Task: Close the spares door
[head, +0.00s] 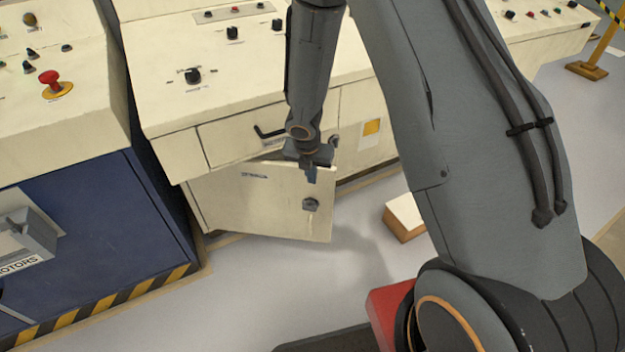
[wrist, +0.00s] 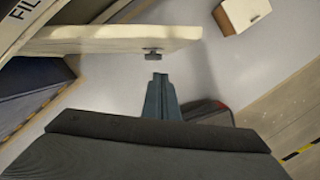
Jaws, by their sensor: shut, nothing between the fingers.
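The spares door (head: 262,203) is a cream panel low on the console, with a small label at its upper left and a dark knob (head: 311,204) near its free right edge. It stands ajar, its right edge swung out from the cabinet. My gripper (head: 312,178) is shut and empty, pointing down at the door's upper right, above the knob. In the wrist view the door (wrist: 120,40) runs across the top, and the knob (wrist: 153,55) sits just beyond my closed fingertips (wrist: 158,77). I cannot tell whether the fingers touch the door.
A drawer with a dark handle (head: 268,132) is above the door. A blue cabinet (head: 90,230) with a striped lower edge stands at left. A small box with a white top (head: 404,214) lies on the floor at right. Floor in front of the door is clear.

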